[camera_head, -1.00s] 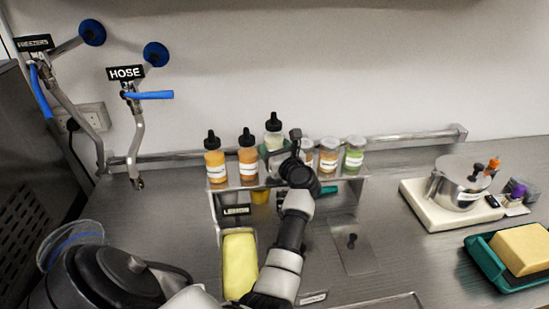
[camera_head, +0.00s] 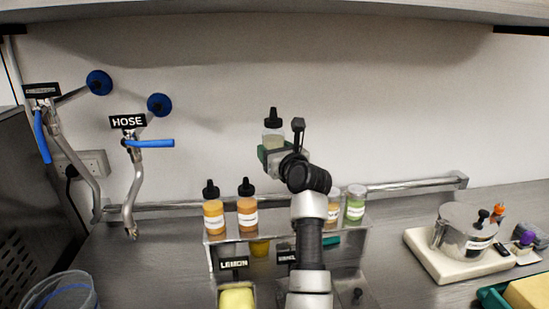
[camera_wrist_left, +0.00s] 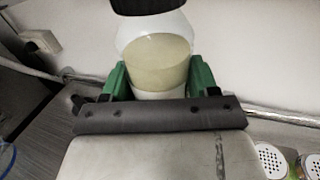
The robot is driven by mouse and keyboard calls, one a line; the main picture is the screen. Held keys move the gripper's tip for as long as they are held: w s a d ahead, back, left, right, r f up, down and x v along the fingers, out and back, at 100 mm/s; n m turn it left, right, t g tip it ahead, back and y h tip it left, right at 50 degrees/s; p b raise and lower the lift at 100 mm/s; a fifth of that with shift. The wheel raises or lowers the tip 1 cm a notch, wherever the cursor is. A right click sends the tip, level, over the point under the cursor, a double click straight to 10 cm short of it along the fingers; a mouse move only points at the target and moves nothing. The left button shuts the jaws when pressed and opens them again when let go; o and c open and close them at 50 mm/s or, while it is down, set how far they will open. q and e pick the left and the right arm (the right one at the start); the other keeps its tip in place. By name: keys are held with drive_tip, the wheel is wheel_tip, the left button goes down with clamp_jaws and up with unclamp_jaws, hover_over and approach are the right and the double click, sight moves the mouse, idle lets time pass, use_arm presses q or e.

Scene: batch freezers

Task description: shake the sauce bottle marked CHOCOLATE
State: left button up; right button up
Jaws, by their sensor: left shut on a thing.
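A sauce bottle (camera_head: 273,139) with a black nozzle cap and pale yellowish contents is held up above the shelf, upright. My left gripper (camera_head: 272,153) is shut on it. In the left wrist view the same bottle (camera_wrist_left: 155,55) sits between the green fingers of my left gripper (camera_wrist_left: 158,80). No marking can be read on it, so I cannot tell whether it is the CHOCOLATE one. Two other capped bottles stand on the shelf to the left, a yellow-orange one (camera_head: 213,215) and an orange one (camera_head: 247,212); their labels are too small to read. My right gripper is out of view.
The small shelf (camera_head: 225,239) also carries shaker jars, including a green one (camera_head: 355,205). Below it are a LEMON sign (camera_head: 233,264) and a yellow block (camera_head: 237,298). A metal pot (camera_head: 463,233) on a white base stands right. Free wall lies behind the bottle.

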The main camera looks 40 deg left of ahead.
sight(275, 121)
use_arm(q)
drive_tip(key=o, duration=0.4)
drive_tip(key=shift+c, duration=0.2)
drive_tip(key=c, duration=0.4)
wheel_tip(275, 121, up, 8)
drive_tip(key=p, duration=0.5)
drive_tip(key=shift+r+p, duration=0.1)
drive_tip(key=shift+p, duration=0.25)
